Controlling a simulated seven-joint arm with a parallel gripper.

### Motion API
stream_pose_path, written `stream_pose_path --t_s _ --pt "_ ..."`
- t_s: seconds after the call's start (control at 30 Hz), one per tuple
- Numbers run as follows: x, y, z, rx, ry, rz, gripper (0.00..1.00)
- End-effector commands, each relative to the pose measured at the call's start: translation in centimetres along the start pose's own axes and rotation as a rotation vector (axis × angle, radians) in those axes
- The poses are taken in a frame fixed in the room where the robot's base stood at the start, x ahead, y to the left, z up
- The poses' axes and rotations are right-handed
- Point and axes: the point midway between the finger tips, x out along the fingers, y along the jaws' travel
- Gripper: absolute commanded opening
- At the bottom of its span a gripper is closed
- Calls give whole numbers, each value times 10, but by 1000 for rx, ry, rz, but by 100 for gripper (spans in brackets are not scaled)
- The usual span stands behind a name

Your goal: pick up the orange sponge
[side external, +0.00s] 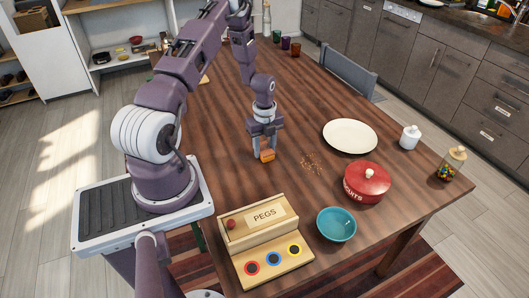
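The small orange sponge (267,155) is near the middle of the wooden table, directly below my gripper. My gripper (265,147) points down, with its fingertips right at the sponge's upper part. The fingers partly cover the sponge. I cannot tell whether they touch it or stand just around it, nor whether the sponge rests on the table or is slightly off it.
Crumbs (311,163) lie right of the sponge. A white plate (350,135), red lidded jar (367,184), teal bowl (336,224) and wooden PEGS box (262,222) stand around. A white bottle (410,137) and candy jar (451,164) are at the right. The table behind my gripper is clear.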

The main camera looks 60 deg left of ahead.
Motion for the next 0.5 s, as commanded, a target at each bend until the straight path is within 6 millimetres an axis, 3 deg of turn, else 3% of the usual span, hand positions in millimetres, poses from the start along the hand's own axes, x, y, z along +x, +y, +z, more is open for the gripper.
stream_pose_path --t_s 0.27,0.37,0.5 --pt "-3 0 0 0 0 -1 2" --pt "-21 -1 1 0 -2 -4 2" --pt "-59 -1 1 -1 -3 -4 2"
